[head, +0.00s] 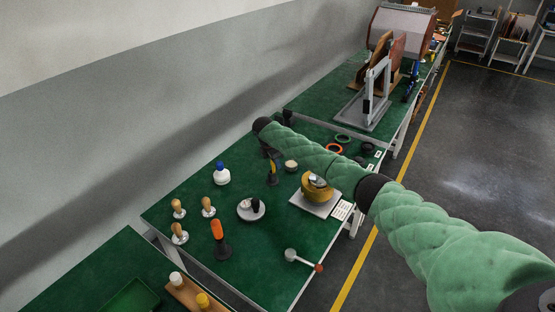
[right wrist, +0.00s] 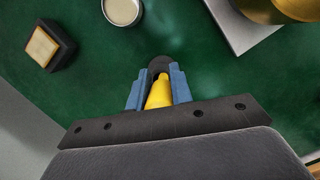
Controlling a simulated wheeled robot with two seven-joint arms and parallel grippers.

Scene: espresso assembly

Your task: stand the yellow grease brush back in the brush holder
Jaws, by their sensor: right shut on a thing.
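The yellow grease brush (head: 272,168) is upright on the green bench in the head view, under my right gripper (head: 270,156). In the right wrist view, the blue fingers of this gripper (right wrist: 157,92) are shut on the brush's yellow handle (right wrist: 158,92). A dark rounded part (right wrist: 159,65) shows just beyond the handle. I cannot tell whether it is the brush's lower end or the brush holder, nor whether the brush stands inside a holder. My left gripper is not in view.
A round tin (head: 291,166) and a brass part on a grey plate (head: 308,205) stand close to the right. A dark block with a cream top (right wrist: 45,47) is nearby. An orange-handled tool (head: 217,230) stands nearer the front, beside several wooden-handled tools (head: 208,206).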

